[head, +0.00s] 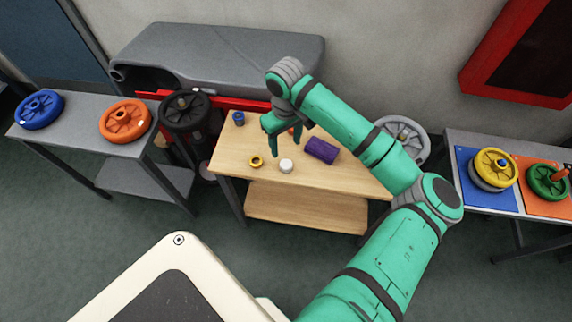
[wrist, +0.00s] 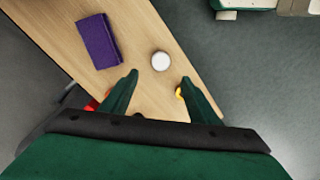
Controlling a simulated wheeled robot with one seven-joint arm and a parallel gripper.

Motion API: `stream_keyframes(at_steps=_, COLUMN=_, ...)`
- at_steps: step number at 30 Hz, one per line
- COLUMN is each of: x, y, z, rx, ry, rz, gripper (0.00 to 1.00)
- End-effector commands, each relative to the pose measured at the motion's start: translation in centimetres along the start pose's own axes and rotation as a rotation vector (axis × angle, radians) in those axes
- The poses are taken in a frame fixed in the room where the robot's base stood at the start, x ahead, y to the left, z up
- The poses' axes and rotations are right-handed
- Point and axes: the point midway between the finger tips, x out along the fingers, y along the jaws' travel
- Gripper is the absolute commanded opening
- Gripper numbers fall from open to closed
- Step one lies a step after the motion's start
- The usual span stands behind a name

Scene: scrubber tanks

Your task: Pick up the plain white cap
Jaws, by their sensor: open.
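The plain white cap (head: 286,165) sits on the wooden table (head: 232,160) near its front edge. In the wrist view the cap (wrist: 161,61) lies just beyond my fingertips, roughly in line with the gap between them. My gripper (head: 272,138) is above the table and behind the cap, pointing down. In the wrist view its two fingers (wrist: 158,76) are apart with nothing between them. The cap does not touch either finger.
A yellow ring (head: 256,161) lies left of the cap and a purple block (head: 321,151) lies right. A blue ring (head: 238,118) is at the table's back left. A red object (wrist: 90,104) is partly hidden by my gripper. Side tables with coloured wheels stand at both sides.

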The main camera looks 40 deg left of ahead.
Motion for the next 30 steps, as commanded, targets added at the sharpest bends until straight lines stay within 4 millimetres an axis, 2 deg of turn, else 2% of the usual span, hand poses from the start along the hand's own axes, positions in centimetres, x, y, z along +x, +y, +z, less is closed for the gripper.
stream_keyframes(at_steps=9, x=4.2, y=0.1, z=0.2, rx=0.002, ry=-0.005, rz=0.000, gripper=0.55)
stream_keyframes(at_steps=17, x=6.0, y=0.0, z=0.2, rx=0.001, ry=-0.003, rz=0.001, gripper=0.55)
stream_keyframes(at_steps=25, x=9.6, y=-0.1, z=0.5, rx=0.001, ry=-0.004, rz=0.001, gripper=0.55)
stream_keyframes(at_steps=30, x=10.6, y=-0.1, z=0.4, rx=0.002, ry=-0.003, rz=0.001, gripper=0.55)
